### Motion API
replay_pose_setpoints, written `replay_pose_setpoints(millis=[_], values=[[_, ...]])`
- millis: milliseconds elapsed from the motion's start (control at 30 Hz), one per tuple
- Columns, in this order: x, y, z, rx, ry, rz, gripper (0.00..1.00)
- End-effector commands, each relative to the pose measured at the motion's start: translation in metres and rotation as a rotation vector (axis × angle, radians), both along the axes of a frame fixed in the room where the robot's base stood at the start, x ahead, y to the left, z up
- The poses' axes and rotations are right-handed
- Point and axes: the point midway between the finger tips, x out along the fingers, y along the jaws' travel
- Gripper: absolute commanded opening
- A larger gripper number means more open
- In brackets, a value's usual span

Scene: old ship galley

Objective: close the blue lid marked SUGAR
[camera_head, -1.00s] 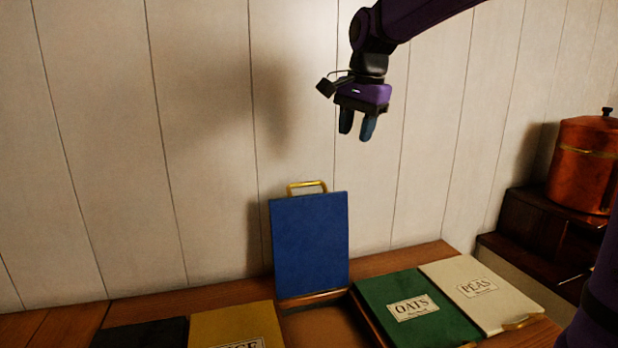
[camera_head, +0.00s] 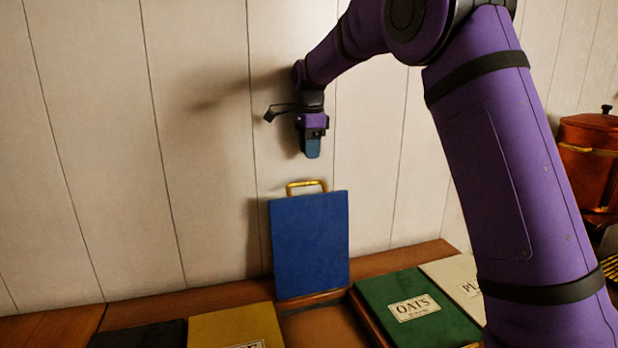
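The blue lid (camera_head: 310,245) stands open and upright, its plain underside facing me. A brass handle (camera_head: 306,185) sticks up from its top edge. No SUGAR marking shows on the side I see. Below it the open bin (camera_head: 322,325) shows brown inside, cut off by the bottom of the view. My gripper (camera_head: 312,155) points down just above the brass handle, apart from it, near the plank wall. I see its fingers edge-on, so their gap is hidden.
The green OATS lid (camera_head: 400,307) and a cream lid (camera_head: 455,285) lie shut to the right. A yellow lid (camera_head: 235,328) and a black lid (camera_head: 140,335) lie to the left. A copper pot (camera_head: 590,165) stands at far right. The plank wall (camera_head: 200,130) is close behind.

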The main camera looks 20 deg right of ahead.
Motion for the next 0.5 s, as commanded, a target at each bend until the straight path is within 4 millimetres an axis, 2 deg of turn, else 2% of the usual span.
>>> replay_pose_setpoints(millis=[100,300,500], values=[[0.000,0.000,-0.023,0.000,0.003,0.000,0.40],[0.002,0.000,-0.056,0.000,0.002,0.001,0.40],[0.003,0.000,-0.076,0.000,0.000,0.001,0.40]])
